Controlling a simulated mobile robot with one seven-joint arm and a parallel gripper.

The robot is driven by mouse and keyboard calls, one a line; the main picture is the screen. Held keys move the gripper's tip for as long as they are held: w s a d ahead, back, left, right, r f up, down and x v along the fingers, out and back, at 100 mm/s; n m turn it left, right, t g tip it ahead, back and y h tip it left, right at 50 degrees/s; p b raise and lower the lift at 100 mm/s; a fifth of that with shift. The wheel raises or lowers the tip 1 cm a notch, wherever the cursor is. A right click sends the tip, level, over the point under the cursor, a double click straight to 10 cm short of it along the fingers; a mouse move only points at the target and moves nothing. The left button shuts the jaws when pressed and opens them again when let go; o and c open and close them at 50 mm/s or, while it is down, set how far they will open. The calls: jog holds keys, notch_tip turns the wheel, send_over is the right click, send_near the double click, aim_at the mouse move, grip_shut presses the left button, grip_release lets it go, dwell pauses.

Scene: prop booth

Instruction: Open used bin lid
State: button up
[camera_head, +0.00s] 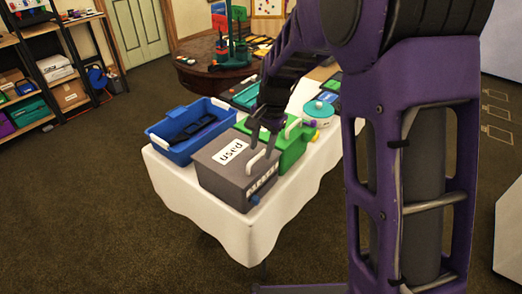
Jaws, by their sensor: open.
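The used bin (222,185) is a grey box with a white "used" label on its top lid (218,143). It stands at the front of a table with a white cloth, and its lid looks closed. A pale handle (256,159) shows on the lid's right side. My gripper (264,139) is open, with its dark fingers pointing down at the lid's right rear part near the handle. I cannot tell whether the fingers touch the handle. My purple arm covers the right part of the view.
A blue open bin (163,136) with a dark item in it stands to the left. A green box (292,150) stands close behind the used bin. The white-clothed table (232,232) holds more items farther back. A round wooden table and a shelf stand beyond; carpet is clear at left.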

jog(key=shift+w+a+f, duration=0.1)
jog(key=shift+a+f, duration=0.05)
jog(key=shift+f, duration=0.5)
grip_shut()
dwell(1.0)
